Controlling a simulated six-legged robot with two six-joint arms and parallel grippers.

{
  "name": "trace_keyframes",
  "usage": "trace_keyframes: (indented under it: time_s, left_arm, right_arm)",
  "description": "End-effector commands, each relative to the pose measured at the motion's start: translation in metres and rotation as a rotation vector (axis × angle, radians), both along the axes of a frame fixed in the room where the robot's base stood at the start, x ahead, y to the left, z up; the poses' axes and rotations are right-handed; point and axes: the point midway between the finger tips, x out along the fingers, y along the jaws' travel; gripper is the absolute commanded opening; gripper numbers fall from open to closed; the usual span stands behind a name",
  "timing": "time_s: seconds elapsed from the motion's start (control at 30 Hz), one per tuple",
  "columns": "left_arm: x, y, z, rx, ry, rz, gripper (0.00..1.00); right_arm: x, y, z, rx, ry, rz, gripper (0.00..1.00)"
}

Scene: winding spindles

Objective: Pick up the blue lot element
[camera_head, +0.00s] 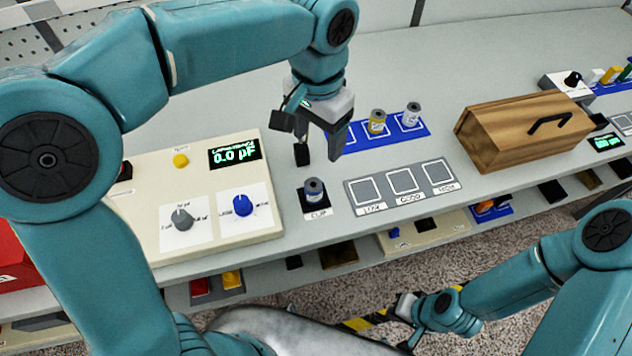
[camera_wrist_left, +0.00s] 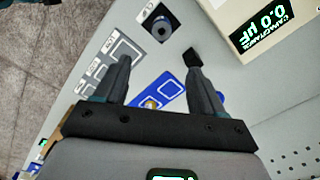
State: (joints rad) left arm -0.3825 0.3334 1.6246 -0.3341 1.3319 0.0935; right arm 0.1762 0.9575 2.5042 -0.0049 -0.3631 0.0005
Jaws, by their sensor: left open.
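The blue-grey cylindrical element (camera_head: 314,191) stands upright on the black pad labelled CLIP in the head view. In the left wrist view it (camera_wrist_left: 160,29) shows from above, beyond the fingertips. My left gripper (camera_head: 320,152) is open and empty, above the bench and a little behind the element. Its two fingers stand wide apart in the left wrist view (camera_wrist_left: 158,62). My right gripper (camera_head: 412,308) is low in front of the bench, and its jaws are not clear.
A capacitance meter (camera_head: 140,205) stands left of the pad. A grey three-slot tray (camera_head: 382,189) lies to the right, empty. Behind it, a blue mat (camera_head: 351,143) holds a yellow element (camera_head: 377,122) and a grey one (camera_head: 411,114). A wooden box (camera_head: 490,147) stands further right.

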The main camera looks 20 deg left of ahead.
Motion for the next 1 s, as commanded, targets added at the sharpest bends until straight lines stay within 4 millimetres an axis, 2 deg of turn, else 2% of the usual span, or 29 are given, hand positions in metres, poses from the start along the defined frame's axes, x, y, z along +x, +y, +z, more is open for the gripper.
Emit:
trace_keyframes:
  time_s: [0.03, 0.2, 0.33, 0.57, 0.83, 1.0]
  left_arm:
    - [-0.003, 0.001, -0.013, 0.002, 0.005, 0.0, 0.69]
    - [-0.006, -0.001, -0.055, 0.002, 0.007, 0.0, 0.69]
    - [-0.006, -0.001, -0.079, 0.002, 0.005, 0.001, 0.69]
    - [-0.004, -0.001, -0.098, 0.0, 0.002, 0.001, 0.69]
    - [-0.004, 0.002, -0.139, 0.002, 0.004, 0.001, 0.69]
    - [-0.003, 0.002, -0.147, -0.001, 0.0, 0.001, 0.69]
  right_arm:
    - [0.0, 0.0, -0.002, 0.0, 0.001, 0.0, 0.0]
    - [0.0, 0.0, -0.004, 0.0, 0.001, 0.0, 0.0]
    - [0.0, 0.0, -0.005, 0.0, 0.001, 0.0, 0.0]
    - [0.0, 0.0, -0.004, 0.0, 0.001, 0.0, 0.0]
    - [0.0, 0.0, 0.0, 0.0, 0.001, 0.0, 0.0]
    - [0.0, 0.0, 0.0, 0.0, 0.001, 0.0, 0.0]
